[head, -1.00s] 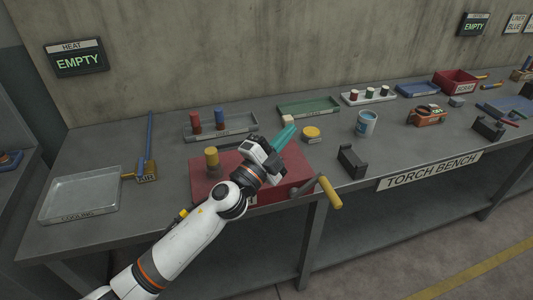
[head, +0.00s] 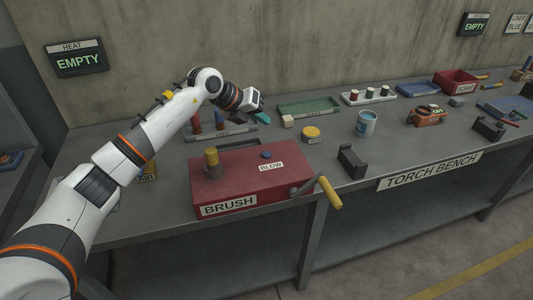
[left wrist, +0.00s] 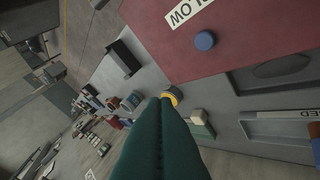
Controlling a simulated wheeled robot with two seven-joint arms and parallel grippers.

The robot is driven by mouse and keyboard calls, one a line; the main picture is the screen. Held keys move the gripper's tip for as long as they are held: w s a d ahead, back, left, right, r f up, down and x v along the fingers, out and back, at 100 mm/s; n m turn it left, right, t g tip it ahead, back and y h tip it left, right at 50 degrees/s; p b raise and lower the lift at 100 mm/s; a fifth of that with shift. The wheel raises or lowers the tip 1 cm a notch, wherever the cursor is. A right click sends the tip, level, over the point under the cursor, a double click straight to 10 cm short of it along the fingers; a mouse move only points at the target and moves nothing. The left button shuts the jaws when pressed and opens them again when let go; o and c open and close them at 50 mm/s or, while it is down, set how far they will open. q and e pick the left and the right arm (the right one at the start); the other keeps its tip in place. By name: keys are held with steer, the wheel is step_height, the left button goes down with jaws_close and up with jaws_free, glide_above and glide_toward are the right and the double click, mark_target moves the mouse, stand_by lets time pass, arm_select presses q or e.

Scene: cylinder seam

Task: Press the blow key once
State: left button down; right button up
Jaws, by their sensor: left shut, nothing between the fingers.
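The blow key is a round blue button (head: 266,155) on top of the red box (head: 225,170), beside a white BLOW label (head: 271,166). The key stands raised and uncovered. It also shows in the left wrist view (left wrist: 204,41), upper right, near the cropped label. My left gripper (head: 262,118) is shut and empty, above the bench behind the box and apart from the key. Its teal fingers (left wrist: 160,145) fill the lower middle of the left wrist view. My right gripper is not in view.
A brass-coloured knob (head: 211,157) stands on the box's left side, and a yellow-handled crank (head: 329,192) sticks out at its right. A yellow round tin (head: 311,133) and a small beige block (head: 287,121) lie behind the box. A black bracket (head: 352,161) stands to the right.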

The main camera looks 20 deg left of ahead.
arm_select(q)
steer(key=shift+f, duration=0.15)
steer(key=b, duration=0.5)
glide_above(269, 152)
steer(key=s+a, duration=0.2)
steer(key=f, duration=0.7)
steer(key=shift+w+d+f, duration=0.2)
steer(key=shift+w+f, duration=0.05)
steer(key=shift+f, duration=0.05)
steer(key=shift+f+b, duration=0.4)
steer(key=shift+f, duration=0.1)
stand_by(0.7)
steer(key=shift+f, duration=0.4)
steer(key=shift+f+b, duration=0.45)
steer(key=shift+f, duration=0.05)
stand_by(0.5)
steer(key=shift+r, duration=0.1)
steer(key=shift+r+p, duration=0.65)
steer(key=shift+r, duration=0.2)
steer(key=shift+r, duration=0.1)
